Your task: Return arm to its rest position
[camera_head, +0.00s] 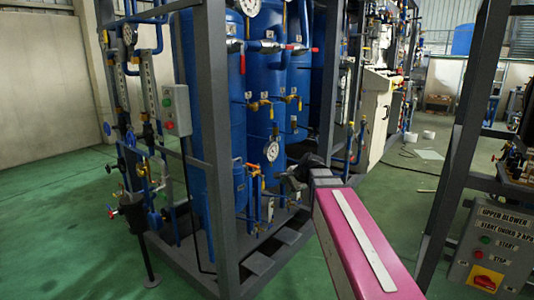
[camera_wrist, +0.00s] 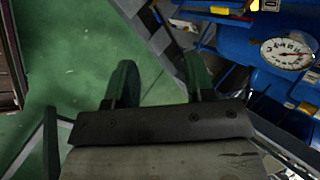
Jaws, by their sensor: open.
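My gripper (camera_wrist: 160,70) shows in the wrist view with its two dark green fingers spread apart and nothing between them. Below the fingers is green floor and a grey frame edge. In the head view my pink arm reaches forward from the lower right toward the grey-framed rig of blue tanks (camera_head: 265,80). The gripper itself is hard to make out there against the dark parts by the rig's front post. I cannot tell whether it touches anything.
A round gauge (camera_wrist: 287,53) and blue parts lie to the right of the fingers in the wrist view. In the head view, a control box labelled UPPER BLOWER (camera_head: 491,245) stands at right on a grey frame. Green floor (camera_head: 50,235) is open at left.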

